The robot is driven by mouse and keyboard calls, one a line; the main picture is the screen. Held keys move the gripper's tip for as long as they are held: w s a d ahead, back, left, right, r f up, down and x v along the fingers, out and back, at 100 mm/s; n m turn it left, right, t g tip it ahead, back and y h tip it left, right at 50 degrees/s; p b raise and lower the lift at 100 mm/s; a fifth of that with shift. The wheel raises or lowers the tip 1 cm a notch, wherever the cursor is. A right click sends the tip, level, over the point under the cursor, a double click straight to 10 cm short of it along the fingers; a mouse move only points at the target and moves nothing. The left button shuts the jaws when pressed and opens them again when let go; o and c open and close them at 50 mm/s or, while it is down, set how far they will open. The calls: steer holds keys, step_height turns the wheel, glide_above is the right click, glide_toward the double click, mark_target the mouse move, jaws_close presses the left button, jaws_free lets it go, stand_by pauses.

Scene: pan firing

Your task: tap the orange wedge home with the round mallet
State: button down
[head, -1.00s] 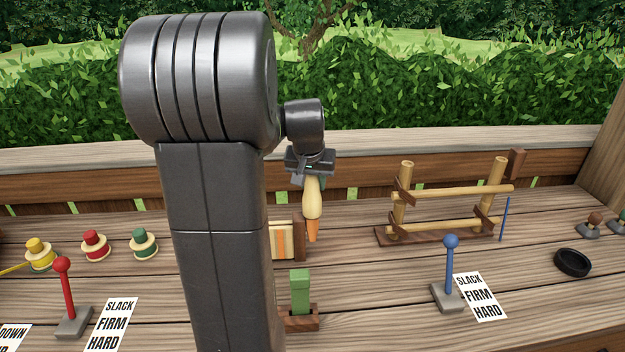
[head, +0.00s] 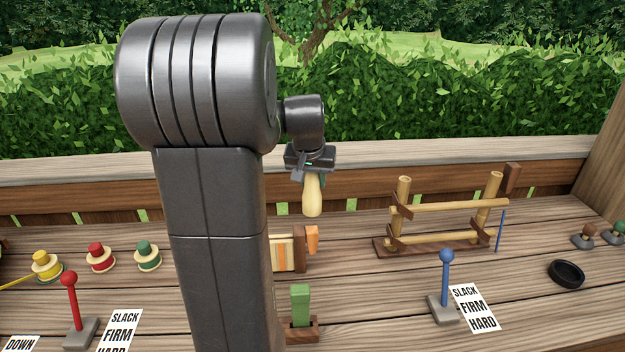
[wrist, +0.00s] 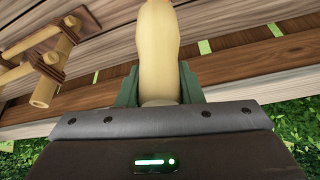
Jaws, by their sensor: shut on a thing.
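My gripper (head: 311,172) is shut on a pale yellow, rounded mallet (head: 312,198), which hangs down from the jaws. In the wrist view the mallet (wrist: 158,45) stands between the green finger pads (wrist: 159,88). The orange wedge (head: 312,241) stands below the mallet in the head view, at the right end of a striped wooden block (head: 281,254). A narrow gap shows between the mallet's lower end and the wedge's top. My arm hides the block's left part, and how deep the wedge sits cannot be told.
A green peg (head: 300,305) stands in a brown holder (head: 302,333) nearer the front. A bamboo frame (head: 444,208), a blue lever (head: 446,285) and a black dish (head: 567,274) are to the right. A red lever (head: 71,305) and several coloured spools (head: 147,257) are to the left.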

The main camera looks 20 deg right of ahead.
mark_target(312, 197)
step_height(312, 197, down, 6)
steer(key=b, duration=0.4)
steer(key=shift+f+b, duration=0.15)
steer(key=shift+b, duration=0.25)
steer(key=shift+r+p, duration=1.35)
steer(key=shift+r, duration=0.3)
steer(key=shift+r+p, duration=1.15)
steer(key=shift+r, duration=0.35)
steer(key=shift+w+f, duration=0.1)
steer(key=shift+f, duration=0.05)
